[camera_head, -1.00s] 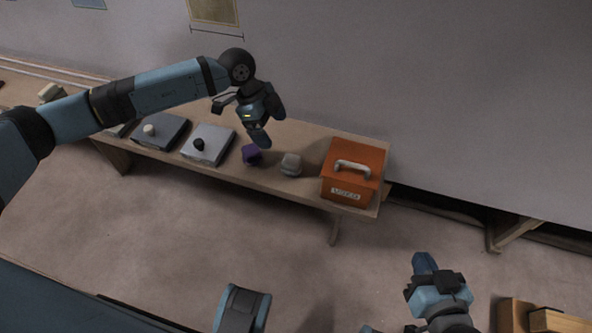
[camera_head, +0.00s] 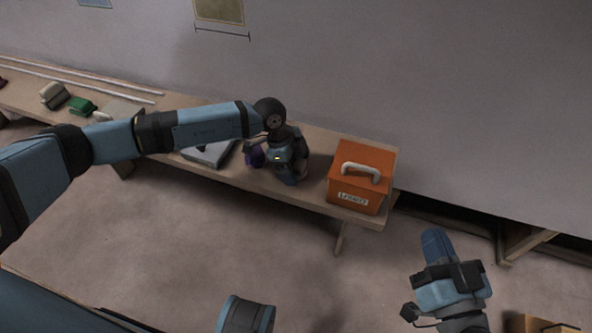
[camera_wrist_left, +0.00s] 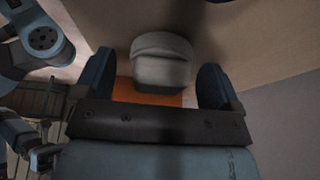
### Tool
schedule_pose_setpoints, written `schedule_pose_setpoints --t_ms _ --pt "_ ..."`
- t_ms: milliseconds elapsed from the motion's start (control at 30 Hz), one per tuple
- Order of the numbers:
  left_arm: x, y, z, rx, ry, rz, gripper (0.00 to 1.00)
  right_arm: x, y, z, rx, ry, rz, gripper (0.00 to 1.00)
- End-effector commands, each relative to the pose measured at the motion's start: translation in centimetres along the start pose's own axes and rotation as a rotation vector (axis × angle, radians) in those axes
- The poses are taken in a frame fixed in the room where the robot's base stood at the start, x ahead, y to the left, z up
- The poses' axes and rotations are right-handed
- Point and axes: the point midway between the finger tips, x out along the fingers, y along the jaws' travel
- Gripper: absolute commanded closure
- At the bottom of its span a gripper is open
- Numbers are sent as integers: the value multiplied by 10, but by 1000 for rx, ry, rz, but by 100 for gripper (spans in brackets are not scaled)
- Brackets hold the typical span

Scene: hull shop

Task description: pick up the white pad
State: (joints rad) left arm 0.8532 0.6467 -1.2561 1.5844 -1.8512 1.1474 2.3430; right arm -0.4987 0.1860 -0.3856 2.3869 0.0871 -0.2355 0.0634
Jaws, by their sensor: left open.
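The white pad (camera_wrist_left: 161,60), pale grey-white with a rounded top, lies on the bench in the left wrist view. It sits between the two spread fingers of my left gripper (camera_wrist_left: 156,78), with gaps on both sides. In the head view my left gripper (camera_head: 286,176) is low over the bench, left of the orange box, and hides the pad. My right gripper (camera_head: 440,262) is away from the bench at lower right; its finger opening does not show clearly.
An orange box (camera_head: 359,188) with a pale handle stands on the wooden bench (camera_head: 320,207) just right of my left gripper. A purple object (camera_head: 254,157) is close on its left. A grey plate (camera_head: 208,155) and a green block (camera_head: 81,106) are further left. The wall is behind.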

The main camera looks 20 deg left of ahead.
Motion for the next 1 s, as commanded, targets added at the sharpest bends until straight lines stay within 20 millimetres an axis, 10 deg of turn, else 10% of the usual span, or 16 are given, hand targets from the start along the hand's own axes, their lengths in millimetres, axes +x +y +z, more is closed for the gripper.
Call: schedule_pose_setpoints --t_ms 267,500,1000 --pt "2 0 0 -1 0 0 13 0 -1 -2 2 8 -4 100" --pt "2 0 0 -1 0 0 64 0 -1 -2 1 7 -3 100" --pt "-14 0 -7 1 2 -2 64 1 1 -4 -8 -11 3 100"
